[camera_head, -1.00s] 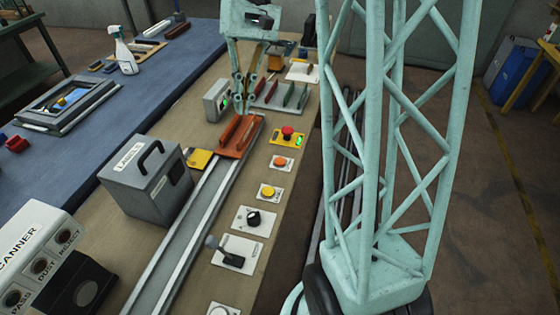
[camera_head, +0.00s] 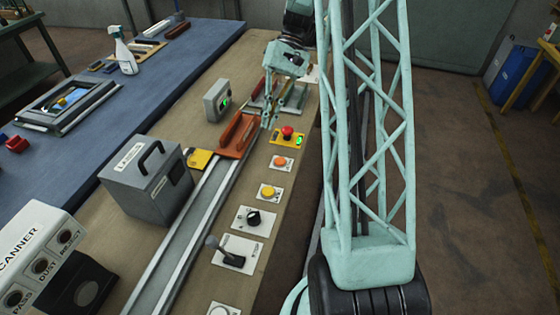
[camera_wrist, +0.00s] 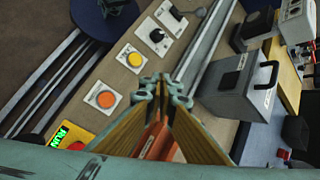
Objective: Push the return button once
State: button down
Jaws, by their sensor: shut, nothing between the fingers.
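A row of controls runs along the right edge of the bench. An orange button (camera_head: 282,161) and a yellow button (camera_head: 268,192) sit on white plates. They also show in the wrist view as the orange button (camera_wrist: 106,99) and the yellow button (camera_wrist: 135,59). A red mushroom button (camera_head: 288,131) sits on a yellow box with a green lit display. I cannot read which one is labelled return. My gripper (camera_head: 268,124) is shut and empty, pointing down above the bench beside the red button's box. Its fingertips (camera_wrist: 162,84) show in the wrist view, apart from the buttons.
A black knob (camera_head: 254,217) and a lever (camera_head: 229,256) stand nearer in the row. An orange-brown carriage (camera_head: 238,136) sits on the metal track left of my gripper. A grey labels box (camera_head: 150,178) and the scanner (camera_head: 35,255) stand farther left.

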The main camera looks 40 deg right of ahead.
jog(key=m+y, duration=0.1)
jog(key=y, duration=0.1)
send_over(282, 160)
notch_tip(282, 160, down, 9)
jog(key=shift+f, duration=0.2)
jog(key=shift+f+b, duration=2)
jog(key=shift+f, duration=2.2)
jog(key=shift+f+b, duration=0.3)
jog(key=shift+f, duration=0.6)
jog(key=shift+r, duration=0.15)
jog(key=shift+r+p, duration=0.45)
jog(key=shift+r, duration=0.25)
jog(key=shift+r, duration=0.1)
dwell(0.4)
